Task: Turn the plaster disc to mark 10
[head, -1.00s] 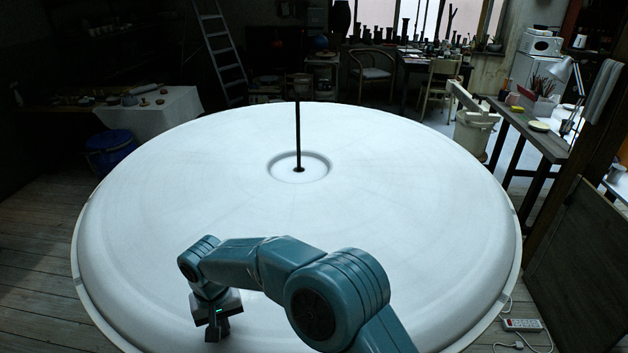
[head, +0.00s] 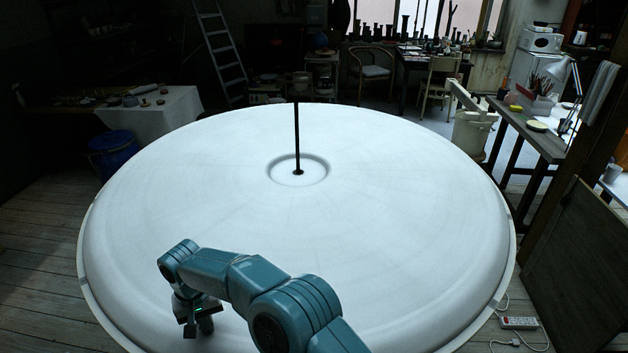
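The plaster disc (head: 400,210) is a very large, white, round slab that fills the middle of the head view. A thin black upright rod (head: 297,140) stands in the round hollow at its centre. Faint lines run across its top, but I cannot read any numbers or marks. My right arm reaches over the near part of the disc from the bottom. Its gripper (head: 198,326) points down at the disc's near left edge. I cannot tell whether its fingers are open or touch the disc. My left gripper is not in view.
A blue bucket (head: 113,153) and a cloth-covered table (head: 170,112) stand beyond the disc's left side. A wooden workbench (head: 528,133) and a leaning dark board (head: 580,258) are at the right. A power strip (head: 519,323) with cables lies on the floor at lower right.

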